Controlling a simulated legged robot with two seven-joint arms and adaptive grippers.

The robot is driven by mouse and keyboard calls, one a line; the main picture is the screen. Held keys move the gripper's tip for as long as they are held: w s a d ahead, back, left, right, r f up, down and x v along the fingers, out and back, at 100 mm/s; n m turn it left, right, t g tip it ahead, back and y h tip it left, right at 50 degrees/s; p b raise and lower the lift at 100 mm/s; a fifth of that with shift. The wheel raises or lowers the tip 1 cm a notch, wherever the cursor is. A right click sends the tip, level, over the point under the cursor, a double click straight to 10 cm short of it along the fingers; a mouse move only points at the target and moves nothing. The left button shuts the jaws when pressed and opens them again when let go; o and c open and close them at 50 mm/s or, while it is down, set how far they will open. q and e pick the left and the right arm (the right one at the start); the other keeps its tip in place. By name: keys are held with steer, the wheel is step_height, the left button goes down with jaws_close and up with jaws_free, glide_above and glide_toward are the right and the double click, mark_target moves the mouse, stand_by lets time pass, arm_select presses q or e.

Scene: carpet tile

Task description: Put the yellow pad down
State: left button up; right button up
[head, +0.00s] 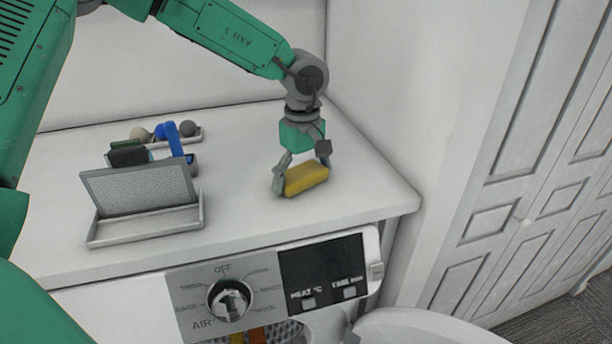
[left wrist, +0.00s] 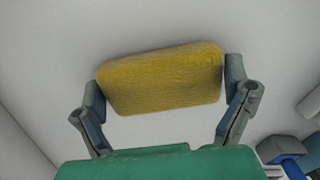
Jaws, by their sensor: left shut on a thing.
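The yellow pad (head: 306,178) is a small rounded block at the right part of the white top of the machine. My left gripper (head: 302,178) points down and is shut on it, one finger at each end. In the left wrist view the pad (left wrist: 162,78) spans the gap between the two fingers of the gripper (left wrist: 165,85). The pad is at or very near the white surface (head: 355,190); I cannot tell whether it touches. My right gripper is not in view.
A grey mesh panel (head: 138,186) stands in a white tray (head: 150,232) to the left. Behind it are a blue item (head: 174,138) and several small things in another tray. A control panel with a dial (head: 230,298) is on the front. The surface around the pad is clear.

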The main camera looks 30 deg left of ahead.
mark_target(307, 173)
arm_select(q)
steer(key=shift+a+f, duration=0.25)
steer(key=shift+a, duration=0.4)
steer(key=o, duration=0.7)
steer(key=shift+w+d+r, duration=0.1)
steer(key=shift+d+r, duration=0.15)
steer(key=shift+d, duration=0.5)
steer(key=r, duration=0.4)
steer(key=shift+d, duration=0.3)
steer(key=r, duration=0.2)
steer(key=a+r, duration=0.1)
steer(key=r, duration=0.3)
steer(key=shift+a+r+p, duration=0.35)
steer(key=shift+a+r, duration=0.05)
steer(key=shift+d+r, duration=0.6)
steer(key=shift+d, duration=0.2)
